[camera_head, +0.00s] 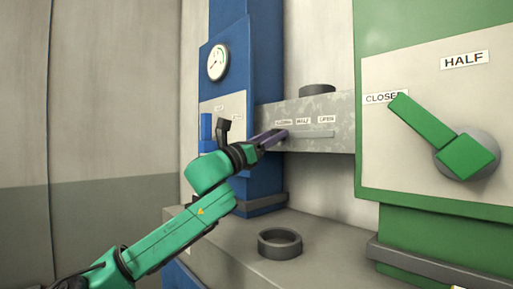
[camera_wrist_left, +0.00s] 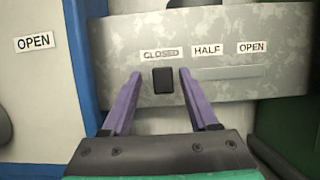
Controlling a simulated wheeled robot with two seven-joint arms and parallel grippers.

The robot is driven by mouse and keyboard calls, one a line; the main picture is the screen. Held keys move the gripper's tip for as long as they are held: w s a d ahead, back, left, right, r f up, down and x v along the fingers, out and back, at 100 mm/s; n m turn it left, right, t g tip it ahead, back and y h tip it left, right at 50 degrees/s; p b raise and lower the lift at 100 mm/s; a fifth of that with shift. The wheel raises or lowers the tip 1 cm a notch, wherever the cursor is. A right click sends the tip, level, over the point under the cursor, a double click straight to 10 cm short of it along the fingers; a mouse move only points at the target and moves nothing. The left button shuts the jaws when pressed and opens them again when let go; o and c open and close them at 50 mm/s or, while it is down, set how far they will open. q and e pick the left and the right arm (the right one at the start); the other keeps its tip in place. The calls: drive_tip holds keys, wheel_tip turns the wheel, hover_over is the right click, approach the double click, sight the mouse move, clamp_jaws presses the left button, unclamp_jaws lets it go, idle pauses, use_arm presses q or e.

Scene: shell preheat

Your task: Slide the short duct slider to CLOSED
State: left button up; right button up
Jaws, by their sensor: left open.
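The short duct (camera_head: 340,112) is a grey mottled box between the blue and green cabinets. Its slot carries the labels CLOSED, HALF and OPEN from left to right. In the left wrist view the dark slider knob (camera_wrist_left: 163,80) sits under the CLOSED label (camera_wrist_left: 161,54), at the slot's left end. My left gripper (camera_wrist_left: 158,78) is open, with one purple finger on each side of the knob and small gaps visible. In the head view the left gripper (camera_head: 272,138) reaches the duct's front and hides the knob. My right gripper is not in view.
The green cabinet (camera_head: 400,30) at right has a large green lever (camera_head: 440,130) pointing to CLOSED. The blue cabinet (camera_head: 230,60) at left bears a gauge (camera_head: 217,62) and a dark handle. A dark ring (camera_head: 280,243) lies on the grey ledge below.

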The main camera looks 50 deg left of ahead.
use_arm(q)
drive_tip(key=b+v, duration=1.1)
drive_tip(key=v, duration=0.3)
drive_tip(key=shift+s+a, duration=0.15)
drive_tip(key=shift+f, duration=0.15)
